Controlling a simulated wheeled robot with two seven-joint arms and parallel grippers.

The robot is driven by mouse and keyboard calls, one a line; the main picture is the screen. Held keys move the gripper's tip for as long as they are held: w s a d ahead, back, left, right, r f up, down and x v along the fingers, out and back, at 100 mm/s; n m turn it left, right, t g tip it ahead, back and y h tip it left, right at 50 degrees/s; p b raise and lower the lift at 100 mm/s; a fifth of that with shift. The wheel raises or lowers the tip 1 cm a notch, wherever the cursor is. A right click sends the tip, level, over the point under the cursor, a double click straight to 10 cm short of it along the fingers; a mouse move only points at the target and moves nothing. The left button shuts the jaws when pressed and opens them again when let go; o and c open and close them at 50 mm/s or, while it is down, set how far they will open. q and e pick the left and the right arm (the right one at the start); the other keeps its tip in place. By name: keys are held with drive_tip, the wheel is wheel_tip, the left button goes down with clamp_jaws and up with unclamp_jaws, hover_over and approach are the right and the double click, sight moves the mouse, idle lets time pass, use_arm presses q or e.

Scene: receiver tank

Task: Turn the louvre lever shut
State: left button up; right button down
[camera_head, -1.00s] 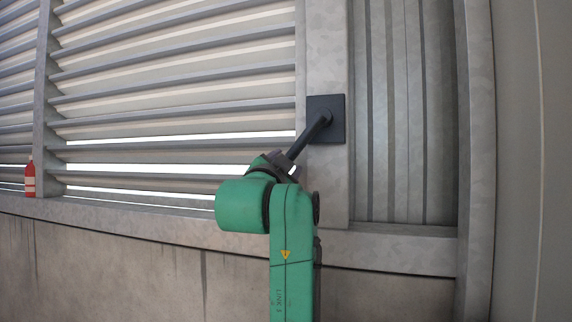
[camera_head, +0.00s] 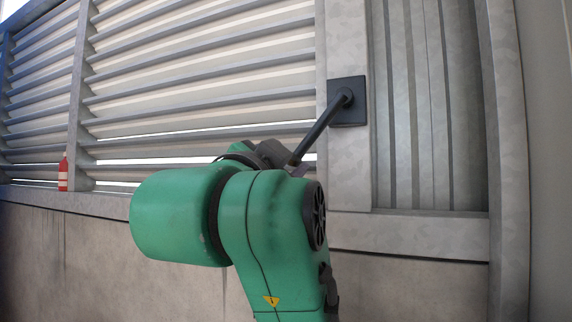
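The louvre lever (camera_head: 322,128) is a dark bar on a square black plate (camera_head: 350,112) on the grey post. It slants down and to the left from its pivot. The louvre slats (camera_head: 205,97) lie left of it, tilted, with bright gaps between the lower ones. One green arm of mine, which looks like the right, rises from the bottom middle. Its dark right gripper (camera_head: 288,160) is at the lever's lower end. The green wrist and forearm hide most of the fingers, so their grip on the bar is not clear. My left gripper is not in view.
A red bottle (camera_head: 63,174) with a pale band stands on the ledge at the far left. A grey sill (camera_head: 420,233) runs below the louvres. A ribbed metal panel (camera_head: 415,110) is right of the post.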

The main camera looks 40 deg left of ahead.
sight(319, 129)
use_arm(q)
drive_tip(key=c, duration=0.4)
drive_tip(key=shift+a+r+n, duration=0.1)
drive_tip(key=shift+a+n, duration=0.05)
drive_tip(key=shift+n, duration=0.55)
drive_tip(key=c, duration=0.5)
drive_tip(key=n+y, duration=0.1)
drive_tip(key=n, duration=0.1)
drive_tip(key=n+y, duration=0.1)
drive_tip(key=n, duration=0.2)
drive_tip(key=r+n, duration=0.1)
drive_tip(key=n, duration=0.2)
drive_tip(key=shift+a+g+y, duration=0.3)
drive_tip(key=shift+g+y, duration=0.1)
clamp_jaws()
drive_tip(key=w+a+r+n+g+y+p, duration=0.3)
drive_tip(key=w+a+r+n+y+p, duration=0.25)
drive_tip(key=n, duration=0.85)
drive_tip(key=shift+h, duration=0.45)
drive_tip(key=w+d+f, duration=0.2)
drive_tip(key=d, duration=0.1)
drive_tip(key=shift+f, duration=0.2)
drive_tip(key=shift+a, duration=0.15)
